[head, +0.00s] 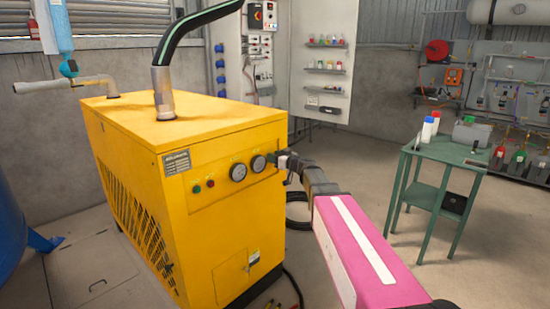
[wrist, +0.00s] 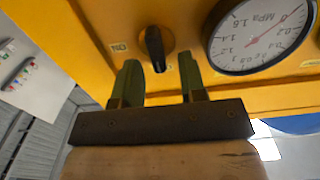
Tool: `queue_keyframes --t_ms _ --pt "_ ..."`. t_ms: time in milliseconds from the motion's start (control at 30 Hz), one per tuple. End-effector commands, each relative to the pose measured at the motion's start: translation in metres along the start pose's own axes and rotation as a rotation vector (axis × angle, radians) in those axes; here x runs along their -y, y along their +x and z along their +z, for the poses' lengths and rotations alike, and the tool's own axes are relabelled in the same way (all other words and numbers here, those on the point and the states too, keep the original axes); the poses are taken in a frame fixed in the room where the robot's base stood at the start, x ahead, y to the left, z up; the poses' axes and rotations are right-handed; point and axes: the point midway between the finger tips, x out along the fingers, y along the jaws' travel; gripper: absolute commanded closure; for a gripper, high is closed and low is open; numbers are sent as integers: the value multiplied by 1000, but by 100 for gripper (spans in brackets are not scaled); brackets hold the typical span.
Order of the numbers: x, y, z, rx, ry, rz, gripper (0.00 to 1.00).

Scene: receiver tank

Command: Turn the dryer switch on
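The yellow dryer (head: 215,190) stands at the left centre in the head view, with its control panel facing my arm. The dryer switch (wrist: 154,48) is a black rotary knob on the yellow panel in the wrist view, its handle roughly upright in that picture. A small label (wrist: 119,47) that seems to read ON, upside down, is left of it. My gripper (wrist: 158,68) is open, its two green fingers to either side of the knob's lower end, with gaps on both sides. In the head view my gripper (head: 279,158) is at the panel's right end and hides the switch.
A pressure gauge (wrist: 258,35) is close to the right finger in the wrist view. The panel also has a green button (head: 196,189) and a red button (head: 210,183). A black hose (head: 190,30) rises from the dryer's top. A green table (head: 445,150) stands at right.

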Motion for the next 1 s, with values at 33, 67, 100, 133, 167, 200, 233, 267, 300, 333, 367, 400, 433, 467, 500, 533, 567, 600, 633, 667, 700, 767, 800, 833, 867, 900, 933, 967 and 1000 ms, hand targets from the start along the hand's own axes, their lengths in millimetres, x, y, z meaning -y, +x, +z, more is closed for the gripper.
queue_keyframes --t_ms 33,67,100,133,167,200,233,267,300,333,367,400,433,467,500,533,567,600,633,667,700,767,800,833,867,900,933,967,1000 --pt "0 1 0 0 0 0 62" --pt "0 1 0 0 0 0 62" --pt "0 1 0 0 0 0 62" --pt "0 1 0 0 0 0 62" --pt "0 1 0 0 0 0 62" --pt "0 0 0 0 0 0 62" --pt "0 0 0 0 0 0 62" --pt "0 0 0 0 0 0 68" --pt "0 0 0 0 0 0 81" --pt "0 0 0 0 0 0 91" --pt "0 0 0 0 0 0 100" --pt "0 0 0 0 0 0 100" --pt "0 0 0 0 0 0 100" --pt "0 0 0 0 0 0 100" --pt "0 0 0 0 0 0 100" --pt "0 0 0 0 0 -1 100" --pt "0 0 0 0 2 -1 100" --pt "0 0 0 0 4 -1 100" --pt "0 0 0 0 7 -1 100" --pt "0 0 0 0 12 -1 100" --pt "0 0 0 0 20 -1 100" --pt "0 0 0 0 35 -1 100" --pt "-1 0 0 0 51 -1 100" --pt "-1 0 0 0 63 -1 100" --pt "-1 0 0 0 78 -1 100" --pt "-2 0 0 0 100 -1 100" --pt "-2 0 0 0 119 -1 100" --pt "-2 0 0 0 139 -1 100" --pt "-3 0 0 0 168 -1 100"
